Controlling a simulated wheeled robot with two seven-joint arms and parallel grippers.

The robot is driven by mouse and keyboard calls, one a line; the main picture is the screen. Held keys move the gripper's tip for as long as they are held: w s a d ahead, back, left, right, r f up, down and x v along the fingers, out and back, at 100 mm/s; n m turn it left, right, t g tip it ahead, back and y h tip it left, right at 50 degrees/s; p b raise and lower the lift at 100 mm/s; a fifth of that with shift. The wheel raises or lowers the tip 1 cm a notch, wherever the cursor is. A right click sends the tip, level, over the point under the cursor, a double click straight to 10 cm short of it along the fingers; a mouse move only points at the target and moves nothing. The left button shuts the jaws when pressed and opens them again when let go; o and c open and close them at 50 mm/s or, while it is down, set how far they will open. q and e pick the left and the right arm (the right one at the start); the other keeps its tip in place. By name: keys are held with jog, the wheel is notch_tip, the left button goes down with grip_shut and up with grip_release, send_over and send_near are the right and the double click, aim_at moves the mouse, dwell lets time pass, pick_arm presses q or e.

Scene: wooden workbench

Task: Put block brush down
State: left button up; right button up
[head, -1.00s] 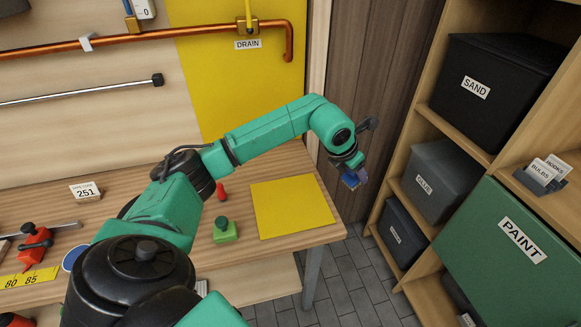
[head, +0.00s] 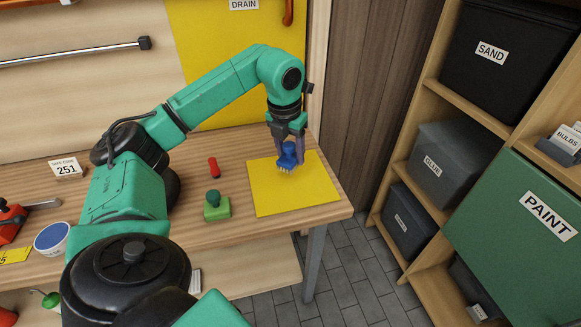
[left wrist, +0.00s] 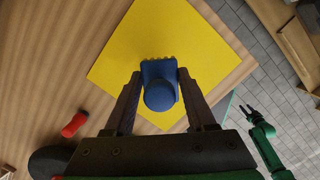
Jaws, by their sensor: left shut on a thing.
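The blue block brush (head: 287,158) has a rounded knob on top and bristles below. My left gripper (head: 289,147) points down and is shut on it, over the yellow mat (head: 310,192). In the left wrist view the brush (left wrist: 159,92) sits between the two fingers, over the mat (left wrist: 165,40) near one corner. The brush looks upright and at or just above the mat; I cannot tell whether the bristles touch it. My right gripper (left wrist: 251,112) shows small at the lower right of the left wrist view, off the bench; its jaw opening is unclear.
A blue-topped tub (head: 52,237) is farther left. A shelf with bins (head: 447,157) stands to the right. The mat around the brush is clear.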

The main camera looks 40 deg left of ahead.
aim_at(288, 146)
pick_arm(q)
notch_tip(288, 146, down, 5)
jog(key=shift+r, duration=0.2)
jog(key=shift+f, duration=0.2)
jog(key=shift+c, duration=0.6)
jog(key=o, duration=1.3)
jog(key=r, duration=0.4)
jog(key=s+r, duration=0.1)
jog(key=r, duration=0.7)
jog(key=shift+s+d+p, duration=0.25)
jog(key=shift+s+p, duration=0.15)
